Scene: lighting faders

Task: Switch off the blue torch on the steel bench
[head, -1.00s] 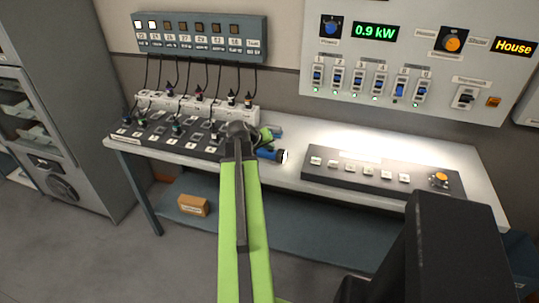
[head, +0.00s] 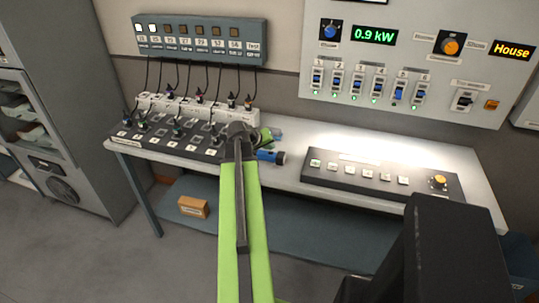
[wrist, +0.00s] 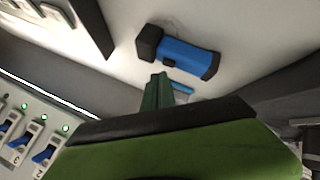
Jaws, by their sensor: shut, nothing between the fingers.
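The blue torch (head: 267,156) lies on the steel bench (head: 330,137), just right of my gripper in the head view. Its dark head (head: 281,158) points right and shows no light. In the wrist view the torch (wrist: 186,55) lies on the pale bench top, its black head at the left and a small dark button on its side facing my gripper. My gripper (wrist: 160,80) is shut and empty, its tip close to the torch near that button. I cannot tell whether it touches. In the head view my arm hides most of the gripper.
A patch board (head: 165,138) with plugged cables stands left of the torch. A black console (head: 383,175) with several buttons and an orange knob lies to the right. The wall panel (head: 400,60) with fader switches rises behind. Some bench top between torch and console is free.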

